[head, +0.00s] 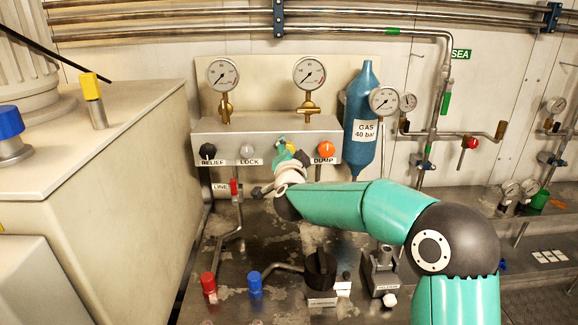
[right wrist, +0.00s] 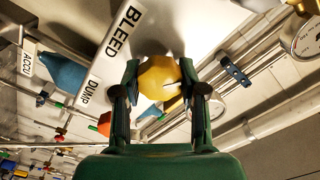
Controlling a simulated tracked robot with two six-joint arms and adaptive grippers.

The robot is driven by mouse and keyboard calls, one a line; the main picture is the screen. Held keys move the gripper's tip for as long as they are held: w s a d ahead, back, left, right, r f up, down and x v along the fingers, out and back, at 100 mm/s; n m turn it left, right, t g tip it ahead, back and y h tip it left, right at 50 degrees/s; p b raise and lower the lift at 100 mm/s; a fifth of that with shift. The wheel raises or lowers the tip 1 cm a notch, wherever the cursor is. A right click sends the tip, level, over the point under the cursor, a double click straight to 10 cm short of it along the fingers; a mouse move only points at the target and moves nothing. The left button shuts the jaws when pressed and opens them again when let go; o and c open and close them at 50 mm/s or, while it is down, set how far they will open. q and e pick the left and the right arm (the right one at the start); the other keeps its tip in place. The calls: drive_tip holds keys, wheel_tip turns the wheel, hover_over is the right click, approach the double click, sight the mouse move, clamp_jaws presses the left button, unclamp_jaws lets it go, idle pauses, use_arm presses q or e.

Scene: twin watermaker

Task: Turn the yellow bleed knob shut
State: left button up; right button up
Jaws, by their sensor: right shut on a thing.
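The yellow bleed knob (right wrist: 158,78) sits between the two fingers of my right gripper (right wrist: 159,80) in the right wrist view, beside the white BLEED label (right wrist: 122,32). The gripper is shut on it, with one finger on each side. In the head view my right gripper (head: 284,148) is at the front of the grey panel box (head: 225,137), between the grey LOCK knob (head: 247,151) and the orange DUMP knob (head: 326,148). It hides most of the bleed knob there, and only a little yellow shows. My left gripper is not in view.
The black RELIEF knob (head: 207,151) is at the box's left end. Two gauges (head: 223,75) stand above the box. A blue gas bottle (head: 362,120) is close on the right. Red (head: 209,284) and blue (head: 255,281) valve handles rise from the bench below.

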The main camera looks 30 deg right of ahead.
drive_tip(key=m+b, duration=0.1)
drive_tip(key=m, duration=0.1)
drive_tip(key=m+b, duration=0.3)
drive_tip(key=b, duration=0.1)
drive_tip(key=shift+d+f+m, duration=0.15)
drive_tip(key=shift+f+m, duration=0.25)
drive_tip(key=m+b, duration=0.2)
drive_tip(key=m, duration=0.1)
drive_tip(key=shift+b, duration=0.4)
drive_tip(key=shift+m+b, duration=0.55)
drive_tip(key=shift+m, duration=0.75)
drive_tip(key=shift+f, duration=0.1)
drive_tip(key=o, duration=1.1)
drive_tip(key=shift+s+d, duration=0.1)
drive_tip(key=shift+o, duration=0.2)
drive_tip(key=shift+r, duration=0.2)
